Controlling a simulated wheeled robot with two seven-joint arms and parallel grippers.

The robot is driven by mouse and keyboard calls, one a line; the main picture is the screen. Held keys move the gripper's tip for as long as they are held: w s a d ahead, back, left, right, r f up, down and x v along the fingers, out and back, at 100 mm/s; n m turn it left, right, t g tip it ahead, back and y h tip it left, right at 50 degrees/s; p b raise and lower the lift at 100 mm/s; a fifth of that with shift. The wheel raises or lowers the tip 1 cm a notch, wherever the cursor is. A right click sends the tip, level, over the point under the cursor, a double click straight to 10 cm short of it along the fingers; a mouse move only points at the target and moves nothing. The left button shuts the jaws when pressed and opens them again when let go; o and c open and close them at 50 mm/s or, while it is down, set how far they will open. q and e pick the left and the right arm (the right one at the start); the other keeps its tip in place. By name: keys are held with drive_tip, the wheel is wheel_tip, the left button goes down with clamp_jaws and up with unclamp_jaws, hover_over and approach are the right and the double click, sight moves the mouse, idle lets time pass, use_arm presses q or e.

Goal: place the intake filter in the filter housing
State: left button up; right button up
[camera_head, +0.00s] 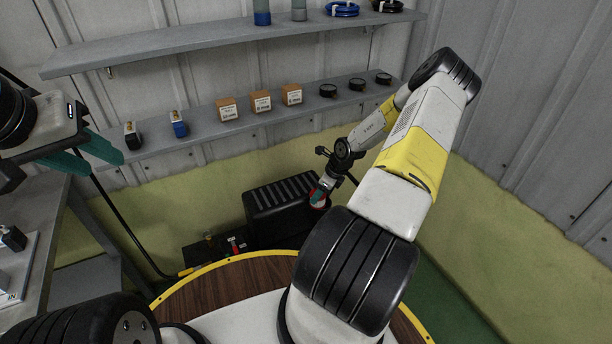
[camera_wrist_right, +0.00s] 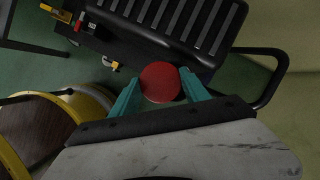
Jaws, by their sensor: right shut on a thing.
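My right gripper (camera_wrist_right: 161,80) is shut on a round red-faced part, which looks like the intake filter (camera_wrist_right: 160,83), held between its teal fingers. In the head view, the red part (camera_head: 318,199) shows small at the end of my right arm, in front of the right side of a black ribbed machine (camera_head: 281,200). In the right wrist view the disc overlaps the near edge of this machine (camera_wrist_right: 178,28); contact cannot be told. I cannot make out the filter housing. My left gripper (camera_head: 101,164) is open and empty at the far left.
The machine's base carries a red-handled valve (camera_head: 236,245) and a yellow fitting. A black bar (camera_wrist_right: 268,85) curves along its right side. Shelves (camera_head: 190,130) with boxes and gauges hang behind. A grey bench stands at left.

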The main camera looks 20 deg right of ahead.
sight(324, 196)
drive_tip(key=shift+w+d+f, duration=0.1)
drive_tip(key=shift+w+d, duration=0.1)
drive_tip(key=shift+d, duration=0.3)
drive_tip(key=shift+w+d+f, duration=0.1)
drive_tip(key=shift+w+d, duration=0.05)
drive_tip(key=shift+d, duration=0.35)
drive_tip(key=shift+f, duration=0.1)
wheel_tip(324, 196, down, 3)
drive_tip(key=shift+d+f, duration=0.1)
drive_tip(key=shift+f, duration=0.1)
clamp_jaws()
drive_tip(key=o, duration=1.4)
unclamp_jaws()
drive_tip(key=shift+s, duration=0.15)
drive_tip(key=shift+c, duration=0.2)
drive_tip(key=shift+r, duration=0.15)
drive_tip(key=v, duration=1.1)
drive_tip(key=shift+r, duration=0.4)
drive_tip(key=shift+d, duration=0.1)
